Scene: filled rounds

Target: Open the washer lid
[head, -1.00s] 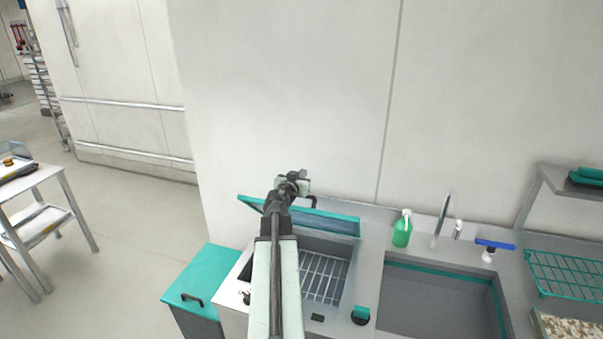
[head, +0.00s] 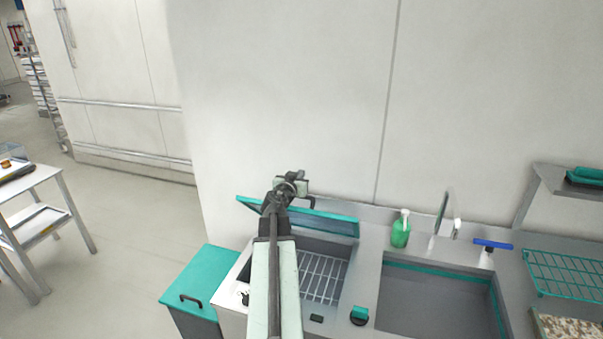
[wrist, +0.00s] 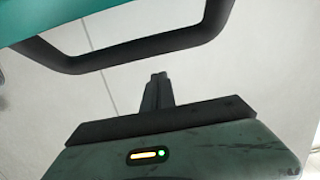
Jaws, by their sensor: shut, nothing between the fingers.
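The washer lid (head: 335,224) is a teal-edged panel at the back of the washer, raised and tilted up, with the washer's wire rack (head: 322,278) exposed below it. Its dark handle (head: 312,203) shows at the lid's upper edge, just right of my gripper. In the wrist view the handle (wrist: 150,48) is a dark bar across the top, with a teal lid edge (wrist: 60,15) at the upper left. My gripper (wrist: 158,78) is shut and empty, its tips just below the bar with no visible grasp. In the head view my gripper (head: 297,183) is in front of the lid.
A sink (head: 435,295) lies right of the washer, with a green soap bottle (head: 401,233) and a tap (head: 442,213) behind it. A teal-topped bin (head: 205,275) stands to the left. A wall rises close behind the lid.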

